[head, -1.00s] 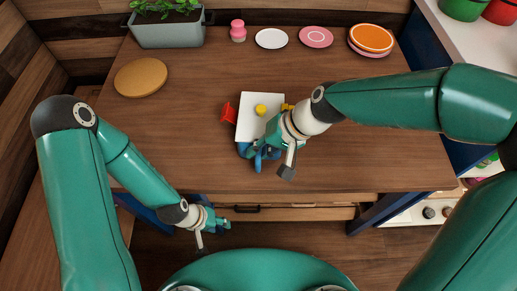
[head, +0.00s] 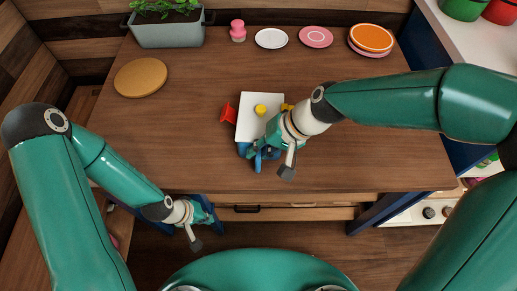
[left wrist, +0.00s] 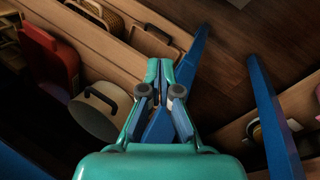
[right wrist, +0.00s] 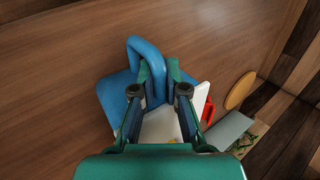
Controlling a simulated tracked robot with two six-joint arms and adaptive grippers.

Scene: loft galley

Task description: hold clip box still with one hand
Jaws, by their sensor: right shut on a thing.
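The clip box (head: 248,130) stands on the wooden table, with a white top, a yellow knob (head: 261,110), a red part (head: 227,114) at its left and a yellow part at its right. A blue part with a loop handle (right wrist: 136,46) is on its near side. My right gripper (right wrist: 159,70) is shut on the blue handle; the arm hides part of the box in the head view. My left gripper (left wrist: 160,70) is shut and empty, low by the table's front left edge, away from the box. It also shows in the head view (head: 208,216).
A round cork mat (head: 141,77), a planter (head: 167,34), a pink item (head: 238,30) and several plates (head: 271,38) stand toward the back. The table around the box is mostly clear. Blue table legs (left wrist: 272,120) and open drawers are near my left gripper.

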